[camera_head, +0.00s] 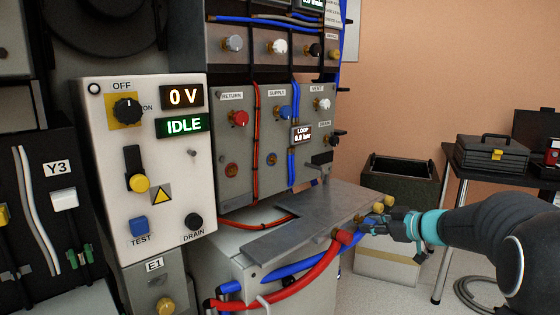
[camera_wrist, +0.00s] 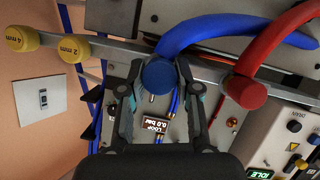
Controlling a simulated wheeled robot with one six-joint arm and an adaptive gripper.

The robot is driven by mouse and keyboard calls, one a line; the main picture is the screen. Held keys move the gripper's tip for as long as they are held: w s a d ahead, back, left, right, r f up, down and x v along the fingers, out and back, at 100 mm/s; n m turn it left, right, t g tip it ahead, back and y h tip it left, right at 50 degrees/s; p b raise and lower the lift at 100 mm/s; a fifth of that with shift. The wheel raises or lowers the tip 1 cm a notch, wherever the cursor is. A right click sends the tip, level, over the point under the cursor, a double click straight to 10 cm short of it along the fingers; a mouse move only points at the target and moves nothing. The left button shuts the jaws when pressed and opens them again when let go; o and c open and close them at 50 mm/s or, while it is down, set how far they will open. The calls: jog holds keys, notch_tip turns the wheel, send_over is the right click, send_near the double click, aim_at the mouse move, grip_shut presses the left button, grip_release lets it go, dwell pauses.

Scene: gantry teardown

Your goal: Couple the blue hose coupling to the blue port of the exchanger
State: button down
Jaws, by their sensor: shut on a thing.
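The blue hose coupling (camera_wrist: 158,73) sits between the two fingers of my gripper (camera_wrist: 160,66) in the wrist view, with its round end facing the camera. Its blue hose (camera_wrist: 215,27) runs off to the upper right. In the head view my gripper (camera_head: 378,224) is shut on the coupling at the right end of the metal rail, and the fingers hide most of it. I cannot tell whether the coupling still touches the rail. The exchanger's blue port is not clearly identifiable. Small round fittings (camera_head: 272,159) show on the grey panel below the SUPPLY label.
A red coupling (camera_head: 343,237) with its red hose (camera_head: 310,281) sits beside mine on the rail. Yellow 2 mm (camera_wrist: 73,48) and 4 mm (camera_wrist: 22,38) tool handles are on the other side. A metal shelf (camera_head: 300,222) lies before the panel. A dark bin (camera_head: 400,174) stands behind.

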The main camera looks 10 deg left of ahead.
jog(key=shift+s+d+p, duration=0.4)
jog(key=shift+s+d, duration=1.35)
jog(key=shift+d, duration=0.25)
